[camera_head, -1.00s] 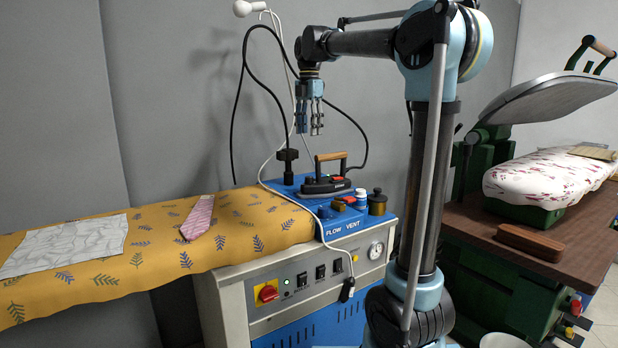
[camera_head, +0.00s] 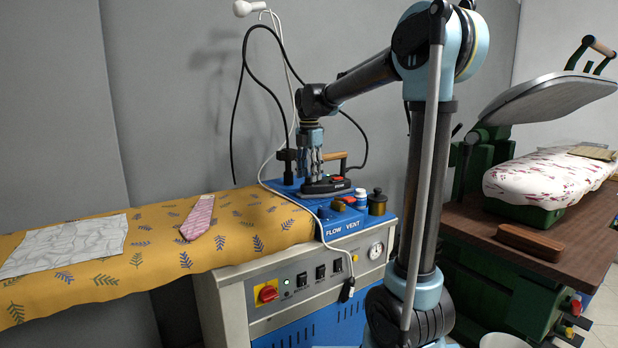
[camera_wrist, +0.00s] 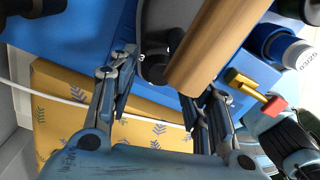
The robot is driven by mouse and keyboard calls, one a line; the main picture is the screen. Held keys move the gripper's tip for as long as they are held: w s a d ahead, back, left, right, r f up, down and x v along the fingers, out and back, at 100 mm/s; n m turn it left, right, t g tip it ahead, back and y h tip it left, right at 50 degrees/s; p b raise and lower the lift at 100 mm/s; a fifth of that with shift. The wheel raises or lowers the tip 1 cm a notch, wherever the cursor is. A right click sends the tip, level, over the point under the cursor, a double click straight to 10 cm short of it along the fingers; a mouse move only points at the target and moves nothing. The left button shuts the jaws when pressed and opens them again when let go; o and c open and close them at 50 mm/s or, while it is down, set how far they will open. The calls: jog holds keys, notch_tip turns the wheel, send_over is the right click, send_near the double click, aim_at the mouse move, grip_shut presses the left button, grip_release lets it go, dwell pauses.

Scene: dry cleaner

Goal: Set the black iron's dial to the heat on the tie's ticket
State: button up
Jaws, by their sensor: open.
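The black iron (camera_head: 326,187) with its wooden handle sits on the blue top of the ironing station. My gripper (camera_head: 312,172) is open, pointing down just behind the left end of the handle in the head view, close above the iron. In the wrist view the handle (camera_wrist: 212,48) lies just beyond the fingers of my gripper (camera_wrist: 165,78); I see no grip on it. A small red part (camera_head: 337,179) shows on the iron; I cannot tell whether it is the dial. The pink tie (camera_head: 198,218) lies on the yellow padded board; writing on any ticket is unreadable.
The blue station top (camera_head: 345,228) carries knobs and small cylinders (camera_head: 377,203) right of the iron. A white cable (camera_head: 268,165) and black hoses hang near my gripper. A grey-white cloth (camera_head: 65,245) lies on the board (camera_head: 150,262). A press (camera_head: 545,175) stands at right.

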jog(key=shift+f, duration=0.6)
grip_shut()
jog(key=m, duration=0.4)
jog(key=shift+m, duration=0.3)
grip_release()
